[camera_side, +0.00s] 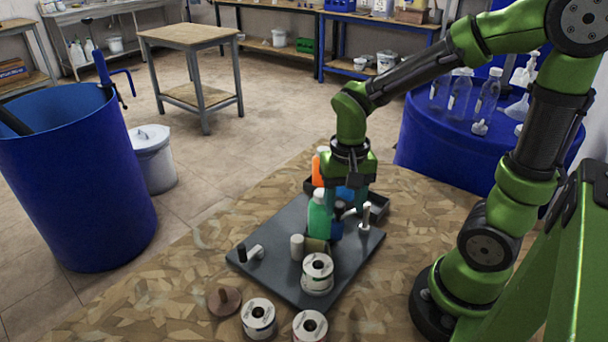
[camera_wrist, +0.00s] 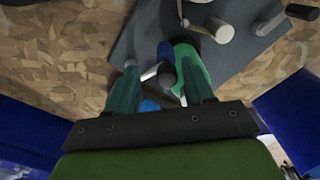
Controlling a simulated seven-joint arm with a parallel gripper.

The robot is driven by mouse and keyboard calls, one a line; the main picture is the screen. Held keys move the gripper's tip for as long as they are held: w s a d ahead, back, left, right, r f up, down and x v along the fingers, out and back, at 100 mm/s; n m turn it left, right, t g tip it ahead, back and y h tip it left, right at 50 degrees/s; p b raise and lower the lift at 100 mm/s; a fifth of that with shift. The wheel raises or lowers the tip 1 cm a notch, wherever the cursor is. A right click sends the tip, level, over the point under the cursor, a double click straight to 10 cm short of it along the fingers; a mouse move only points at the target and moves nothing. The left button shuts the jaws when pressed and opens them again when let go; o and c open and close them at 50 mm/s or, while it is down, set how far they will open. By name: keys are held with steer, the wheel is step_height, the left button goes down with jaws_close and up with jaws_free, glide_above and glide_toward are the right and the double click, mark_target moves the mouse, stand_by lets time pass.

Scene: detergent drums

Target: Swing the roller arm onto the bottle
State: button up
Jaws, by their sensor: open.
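A green bottle (camera_side: 319,216) with a pale cap stands upright on the dark grey plate (camera_side: 275,228). It also shows in the wrist view (camera_wrist: 192,66), just beyond my fingers. My gripper (camera_wrist: 164,76) points down at the plate with its two teal fingers apart. A dark round-ended part (camera_wrist: 167,76), probably the roller arm's end, lies between the fingers, with blue (camera_side: 337,225) beside it. I cannot tell whether a finger touches it. In the side view my gripper (camera_side: 346,203) is right behind the bottle, and the roller arm is largely hidden.
A label reel (camera_side: 317,274) and a pale roller (camera_side: 297,247) sit on the plate's front part. A metal post (camera_side: 366,216) stands at its right edge. An orange bottle (camera_side: 318,168) is behind. Two reels (camera_side: 259,318) (camera_side: 310,326) lie on the table in front.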

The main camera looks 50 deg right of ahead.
mark_target(342, 224)
step_height(342, 224, up, 16)
steer(key=shift+r, duration=0.25)
stand_by(0.3)
